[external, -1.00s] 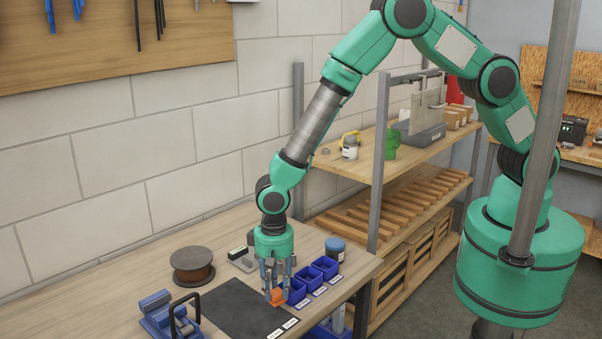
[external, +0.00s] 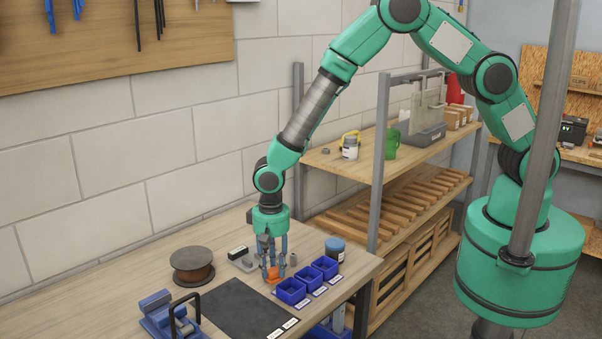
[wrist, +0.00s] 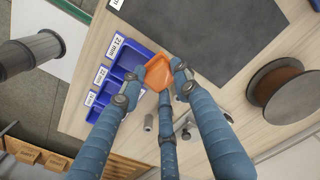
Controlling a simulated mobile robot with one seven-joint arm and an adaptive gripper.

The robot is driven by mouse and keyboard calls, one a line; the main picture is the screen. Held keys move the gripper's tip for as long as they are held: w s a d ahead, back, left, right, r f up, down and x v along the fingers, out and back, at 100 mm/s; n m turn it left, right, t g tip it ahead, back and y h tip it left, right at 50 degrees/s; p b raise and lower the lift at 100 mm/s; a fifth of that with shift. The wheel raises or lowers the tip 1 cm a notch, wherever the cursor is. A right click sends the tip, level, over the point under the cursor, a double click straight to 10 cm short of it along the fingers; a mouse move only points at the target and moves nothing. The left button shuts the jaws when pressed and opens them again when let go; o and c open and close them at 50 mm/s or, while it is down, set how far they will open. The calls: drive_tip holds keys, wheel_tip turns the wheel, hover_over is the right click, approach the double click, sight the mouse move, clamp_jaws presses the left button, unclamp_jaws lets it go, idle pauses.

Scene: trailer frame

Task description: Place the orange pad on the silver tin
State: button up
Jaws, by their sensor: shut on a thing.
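The orange pad (external: 273,273) is held between the fingertips of my gripper (external: 272,268), above the table beside the blue bins. In the wrist view, the orange pad (wrist: 158,73) sits tilted between the fingers of my gripper (wrist: 157,84), which are shut on it. A small grey cylinder (external: 292,259) stands on the table just right of my gripper; it also shows in the wrist view (wrist: 148,123), apart from the pad. I cannot tell for certain whether this is the silver tin. The fingers hide part of the pad.
Blue bins (external: 308,280) stand close on the right, with a blue-lidded jar (external: 335,247) behind them. A dark mat (external: 235,313) lies in front, clear on top. A wire spool (external: 192,265) and a blue vise (external: 163,315) are at the left.

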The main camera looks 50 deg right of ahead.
drive_tip(key=w+d+r+m, duration=0.2)
drive_tip(key=w+d+r, duration=0.2)
drive_tip(key=w+d, duration=0.5)
drive_tip(key=w+d+r+m, duration=0.25)
drive_tip(key=w+d, duration=0.25)
drive_tip(key=d, duration=0.9)
drive_tip(key=w+d+r+m, duration=0.1)
drive_tip(key=w+d+r, duration=0.5)
drive_tip(key=d, duration=0.5)
drive_tip(key=s+d+r+m, duration=0.1)
drive_tip(key=d+r, duration=0.4)
drive_tip(key=d, duration=1.6)
drive_tip(key=s+d+r+m+p, duration=0.1)
drive_tip(key=d+r+m, duration=0.3)
drive_tip(key=d, duration=1.6)
drive_tip(key=shift+s+d+r, duration=0.2)
drive_tip(key=shift+d+r, duration=0.2)
drive_tip(key=shift+r, duration=0.3)
drive_tip(key=shift+w, duration=0.15)
drive_tip(key=p, duration=0.3)
hover_over(351, 136)
drive_tip(key=shift+a+f, duration=0.25)
drive_tip(key=shift+f, duration=0.5)
drive_tip(key=shift+f+p, duration=0.35)
drive_tip(key=shift+f, duration=1.45)
drive_tip(key=shift+f, duration=0.1)
